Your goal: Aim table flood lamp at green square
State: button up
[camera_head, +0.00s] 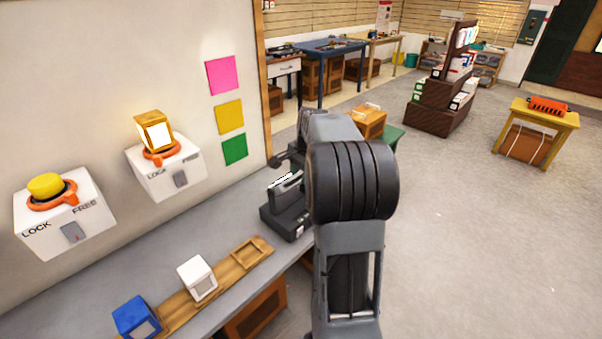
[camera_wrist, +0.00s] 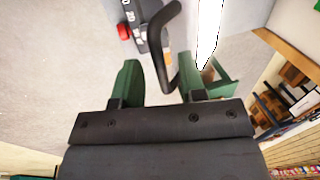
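The green square (camera_head: 234,149) is on the wall, lowest of three colored squares. A dark device (camera_head: 285,212) with a bright strip stands at the bench's far end and looks like the table flood lamp. In the wrist view, my gripper (camera_wrist: 158,72) has its green fingers apart. A black curved handle (camera_wrist: 166,50) shows between them, closer to the right finger; I cannot tell whether they touch. A bright white panel (camera_wrist: 208,32) is beyond the right finger. In the head view my arm hides most of the gripper.
Above the green square are yellow (camera_head: 229,117) and pink (camera_head: 222,75) squares. A lit yellow lamp (camera_head: 154,132) and a yellow dome (camera_head: 46,185) sit on white LOCK/FREE boxes. Blue (camera_head: 134,317) and white (camera_head: 197,278) cubes sit on the bench rack. Open floor lies right.

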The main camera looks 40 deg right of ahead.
jog(key=shift+c, duration=0.5)
grip_shut()
